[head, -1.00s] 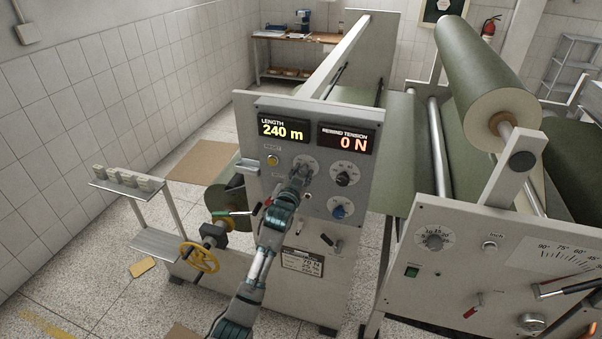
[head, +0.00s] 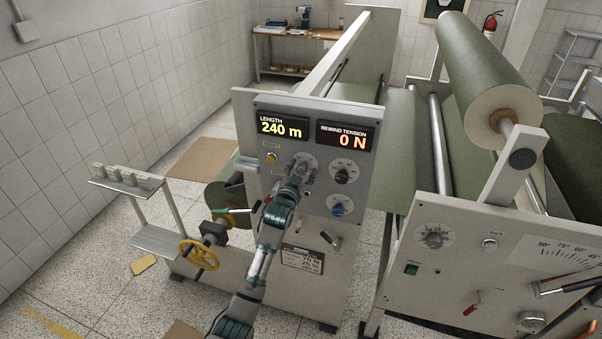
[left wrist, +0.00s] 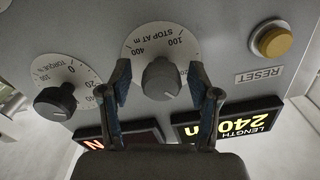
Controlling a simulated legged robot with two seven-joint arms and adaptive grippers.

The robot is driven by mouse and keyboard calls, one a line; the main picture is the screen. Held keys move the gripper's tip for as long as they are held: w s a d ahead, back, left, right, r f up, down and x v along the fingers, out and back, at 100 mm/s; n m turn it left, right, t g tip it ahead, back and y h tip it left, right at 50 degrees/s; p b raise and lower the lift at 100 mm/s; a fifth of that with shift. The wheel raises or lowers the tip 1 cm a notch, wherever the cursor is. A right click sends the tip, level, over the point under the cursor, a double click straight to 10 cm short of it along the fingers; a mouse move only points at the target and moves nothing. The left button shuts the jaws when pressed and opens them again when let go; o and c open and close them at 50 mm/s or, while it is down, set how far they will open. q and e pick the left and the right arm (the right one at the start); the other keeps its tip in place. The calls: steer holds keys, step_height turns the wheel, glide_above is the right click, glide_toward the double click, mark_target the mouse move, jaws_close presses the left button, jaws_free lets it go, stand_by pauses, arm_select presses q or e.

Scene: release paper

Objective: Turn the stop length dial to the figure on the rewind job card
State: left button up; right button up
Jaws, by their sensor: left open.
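The stop length dial is a dark grey knob (left wrist: 161,79) on a white scale plate (left wrist: 150,40) marked STOP AT m, with 100 and 400 legible in the left wrist view. My left gripper (left wrist: 161,85) is open, its two fingers on either side of the knob with gaps visible. In the head view my left gripper (head: 298,172) covers most of the dial (head: 309,160). The rewind job card (head: 302,259) is low on the panel, partly beside my forearm; its small figures are hard to read. The length display (head: 282,127) reads 240 m. My right gripper is not in view.
The rewind tension display (head: 345,137) reads 0 N. A torque knob (left wrist: 55,101) and a yellow reset button (left wrist: 275,42) flank the dial. A blue knob (head: 339,209) and a lever (head: 330,239) are lower on the panel. A yellow handwheel (head: 200,255) stands at left.

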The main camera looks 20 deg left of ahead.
arm_select(q)
steer(key=s, duration=1.1)
steer(key=shift+s+a+f, duration=0.15)
steer(key=shift+s+a, duration=0.1)
steer(key=shift+s, duration=0.1)
